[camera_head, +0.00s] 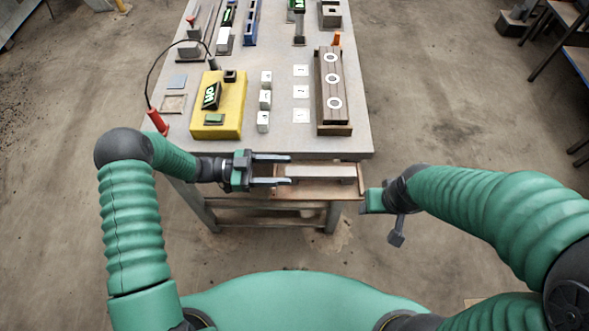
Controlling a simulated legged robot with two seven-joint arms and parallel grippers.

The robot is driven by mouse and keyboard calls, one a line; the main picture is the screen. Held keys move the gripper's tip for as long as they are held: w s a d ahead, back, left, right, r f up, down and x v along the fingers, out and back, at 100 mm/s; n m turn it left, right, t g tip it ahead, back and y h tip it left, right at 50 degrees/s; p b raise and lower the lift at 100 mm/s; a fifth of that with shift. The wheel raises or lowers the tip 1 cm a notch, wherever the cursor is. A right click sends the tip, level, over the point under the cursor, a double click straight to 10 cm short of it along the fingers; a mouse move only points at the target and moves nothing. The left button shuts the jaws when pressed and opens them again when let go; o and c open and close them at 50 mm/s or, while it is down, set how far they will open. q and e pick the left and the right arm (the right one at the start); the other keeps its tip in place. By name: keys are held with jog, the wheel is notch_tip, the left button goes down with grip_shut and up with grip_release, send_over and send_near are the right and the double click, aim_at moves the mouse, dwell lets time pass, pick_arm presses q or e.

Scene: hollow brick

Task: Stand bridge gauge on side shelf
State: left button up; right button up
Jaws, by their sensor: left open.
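A long grey bar-like piece (322,172), which looks like the bridge gauge, lies on a small wooden shelf (306,190) at the table's near edge. My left gripper (288,169) is open at the bar's left end, one finger on the far side and one on the near side. I cannot tell whether the fingers touch it. My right gripper (372,203) is off the shelf's right end, apart from the bar. Its fingers are too unclear to judge.
The grey table (215,149) carries a yellow box (230,122) with a display, small white blocks (264,97), white cards (301,92) and a brown rack with white rings (340,113). A red-handled probe (157,121) is at the left edge.

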pick_arm(q)
jog(key=a, duration=0.8)
jog(key=shift+b, duration=0.3)
pick_arm(e)
jog(key=shift+a+f, duration=0.2)
jog(key=shift+f, duration=0.2)
pick_arm(q)
jog(key=shift+a+f, duration=0.1)
jog(key=shift+a, duration=0.15)
pick_arm(e)
jog(key=shift+a, duration=0.15)
